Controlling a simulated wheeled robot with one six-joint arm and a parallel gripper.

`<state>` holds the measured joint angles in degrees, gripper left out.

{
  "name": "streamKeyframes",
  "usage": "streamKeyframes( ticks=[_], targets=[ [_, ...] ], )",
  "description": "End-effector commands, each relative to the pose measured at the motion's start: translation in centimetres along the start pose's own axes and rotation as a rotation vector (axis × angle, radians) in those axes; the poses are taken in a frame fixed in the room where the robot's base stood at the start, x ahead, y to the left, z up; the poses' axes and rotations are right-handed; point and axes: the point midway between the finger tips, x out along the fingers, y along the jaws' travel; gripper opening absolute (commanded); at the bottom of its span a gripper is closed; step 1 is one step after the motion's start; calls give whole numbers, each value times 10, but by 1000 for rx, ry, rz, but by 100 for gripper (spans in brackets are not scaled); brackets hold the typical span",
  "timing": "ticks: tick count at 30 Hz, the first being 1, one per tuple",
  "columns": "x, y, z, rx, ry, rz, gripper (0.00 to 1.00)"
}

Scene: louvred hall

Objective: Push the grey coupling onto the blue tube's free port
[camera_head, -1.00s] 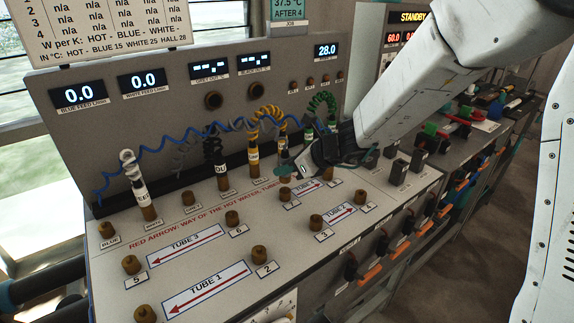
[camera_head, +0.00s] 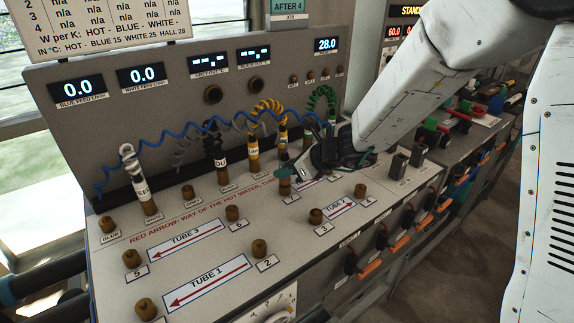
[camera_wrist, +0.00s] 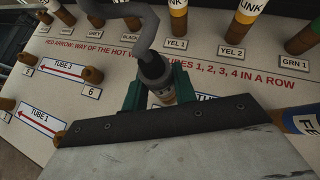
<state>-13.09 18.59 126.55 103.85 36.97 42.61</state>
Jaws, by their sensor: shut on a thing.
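In the wrist view, my gripper (camera_wrist: 158,96) is shut on the grey coupling (camera_wrist: 153,68), a dark collar at the end of a grey hose (camera_wrist: 141,34). Its brown end points down at the panel. It is beside the left end of a partly hidden tube label (camera_wrist: 205,97); I cannot tell whether it sits on a port. A coupling with a blue sleeve (camera_wrist: 304,121) is at the right edge. In the head view, my gripper (camera_head: 302,167) is low over the panel, by a brown post (camera_head: 285,186). The blue spiral hose (camera_head: 200,131) runs behind it.
Hoses with black (camera_head: 220,172), yellow (camera_head: 254,158) and white (camera_head: 143,190) couplings stand upright along the panel's back. Several brown ports, such as one beside label 6 (camera_head: 232,213), stick up from the bench. Dark valve blocks (camera_head: 399,165) stand to the right.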

Motion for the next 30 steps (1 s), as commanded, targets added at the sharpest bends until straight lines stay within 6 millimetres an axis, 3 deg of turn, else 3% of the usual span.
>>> streamKeyframes(
  ticks=[12,13,15,24,30],
  targets=[
    [2,0,-3,0,0,0,0],
    [2,0,-3,0,0,0,33],
    [2,0,-3,0,0,0,53],
    [1,0,-2,0,0,0,53],
    [-18,-1,7,-1,-2,-2,53]
  ],
)
